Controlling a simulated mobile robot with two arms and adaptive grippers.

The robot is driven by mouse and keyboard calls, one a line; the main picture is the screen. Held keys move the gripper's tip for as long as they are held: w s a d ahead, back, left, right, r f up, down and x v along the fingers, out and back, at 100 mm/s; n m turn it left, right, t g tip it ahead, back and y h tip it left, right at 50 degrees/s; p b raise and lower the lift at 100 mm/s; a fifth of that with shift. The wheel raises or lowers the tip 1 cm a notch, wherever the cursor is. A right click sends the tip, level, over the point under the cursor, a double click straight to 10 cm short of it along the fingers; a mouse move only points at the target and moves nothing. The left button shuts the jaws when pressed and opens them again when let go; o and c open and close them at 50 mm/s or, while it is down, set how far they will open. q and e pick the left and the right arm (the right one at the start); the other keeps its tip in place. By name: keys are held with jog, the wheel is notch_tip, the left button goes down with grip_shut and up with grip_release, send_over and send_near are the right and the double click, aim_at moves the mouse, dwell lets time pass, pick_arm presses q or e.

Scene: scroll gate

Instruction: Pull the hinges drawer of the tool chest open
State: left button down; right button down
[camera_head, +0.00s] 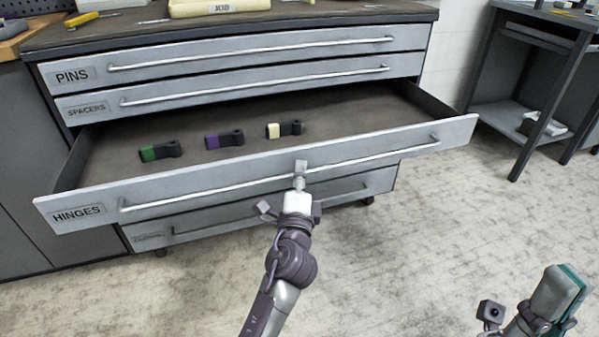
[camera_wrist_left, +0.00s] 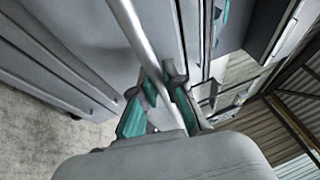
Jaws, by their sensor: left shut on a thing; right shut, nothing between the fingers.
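The tool chest (camera_head: 240,44) has several grey drawers with long bar handles. The hinges drawer (camera_head: 75,213) is pulled well out, with its dark inside in view. Three hinge-like parts lie in it: one with a green end (camera_head: 160,150), one with a purple end (camera_head: 225,139) and one with a cream end (camera_head: 284,129). My left gripper (camera_head: 300,172) is shut on the hinges drawer handle (camera_head: 220,193) near its middle. In the left wrist view the bar (camera_wrist_left: 150,60) runs between its fingers. My right gripper (camera_head: 560,295) is at the lower right, away from the chest.
The pins drawer (camera_head: 240,55) and spacers drawer (camera_head: 240,88) above are closed. A lower drawer (camera_head: 265,208) is partly hidden beneath the open one. A dark workbench (camera_head: 545,60) stands at the right. The pale floor (camera_head: 420,240) between is clear.

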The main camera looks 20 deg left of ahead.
pick_arm(q)
jog(key=c, duration=1.3)
grip_release()
jog(key=shift+f, duration=0.1)
jog(key=shift+o, duration=0.5)
jog(key=shift+s, duration=0.1)
jog(key=v, duration=1.2)
